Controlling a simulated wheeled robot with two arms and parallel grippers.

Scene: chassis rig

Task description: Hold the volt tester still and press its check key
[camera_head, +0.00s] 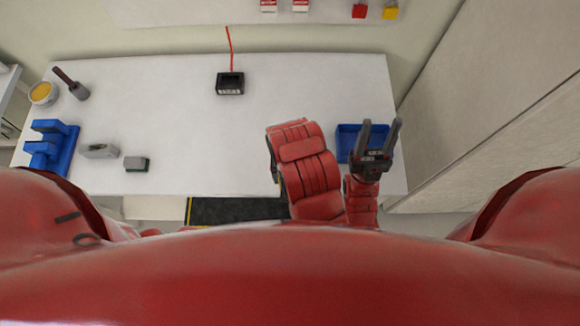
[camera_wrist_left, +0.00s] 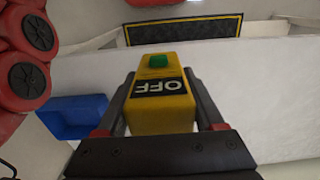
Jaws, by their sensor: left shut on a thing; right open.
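The volt tester is a yellow block (camera_wrist_left: 160,116) with a dark screen reading OFF, upside down in the left wrist view. A green key (camera_wrist_left: 158,61), seemingly the check key, sits at its far end. My left gripper (camera_wrist_left: 162,84) is shut on the tester, one finger along each side. Neither the left gripper nor the tester can be made out in the head view. My right gripper (camera_head: 382,123) is open and empty, its two fingers spread in front of the blue tray as seen from the head. Nothing touches the green key.
The blue tray (camera_head: 346,132) is at the table's right; the white table (camera_head: 300,88) is clear in the middle. A black box (camera_head: 230,90) with a red cord stands at the back. A blue fixture (camera_head: 50,150), grey blocks (camera_head: 136,164) and a round pot (camera_head: 42,93) are left.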

